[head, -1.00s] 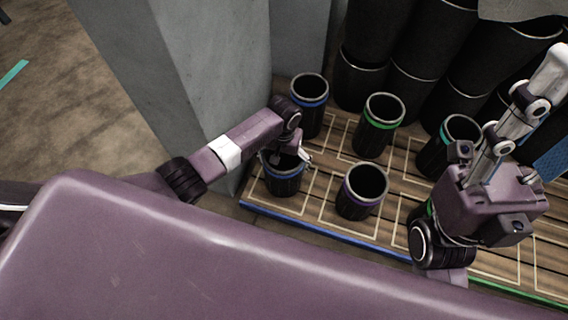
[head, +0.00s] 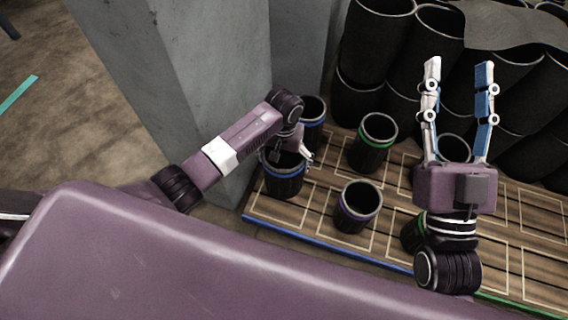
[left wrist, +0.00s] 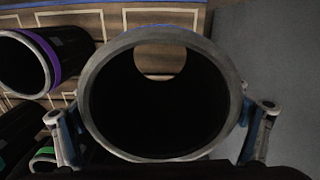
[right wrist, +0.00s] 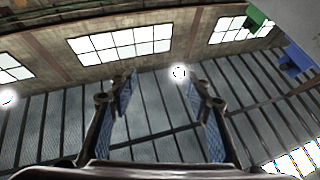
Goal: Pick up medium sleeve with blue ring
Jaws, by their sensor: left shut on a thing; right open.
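A black sleeve with a blue ring (head: 283,187) stands at the front left of the wooden pallet in the head view. My left gripper (head: 298,150) is shut on it near its top rim. In the left wrist view the sleeve's grey rim (left wrist: 88,118) sits between the two fingers, and pallet boards show through its open bottom. I cannot tell whether it is clear of the pallet. Another blue-ringed sleeve (head: 314,118) stands behind, partly hidden by my left arm. My right gripper (head: 458,75) is open and empty, its fingers spread; its wrist view shows the ceiling and windows.
A purple-ringed sleeve (head: 357,208) stands right of the held one. A green-ringed sleeve (head: 373,145) is behind it. Large dark tubes (head: 375,40) are stacked at the back. A grey pillar (head: 185,90) rises close to my left arm. Outlined pallet spaces (head: 315,213) are bare.

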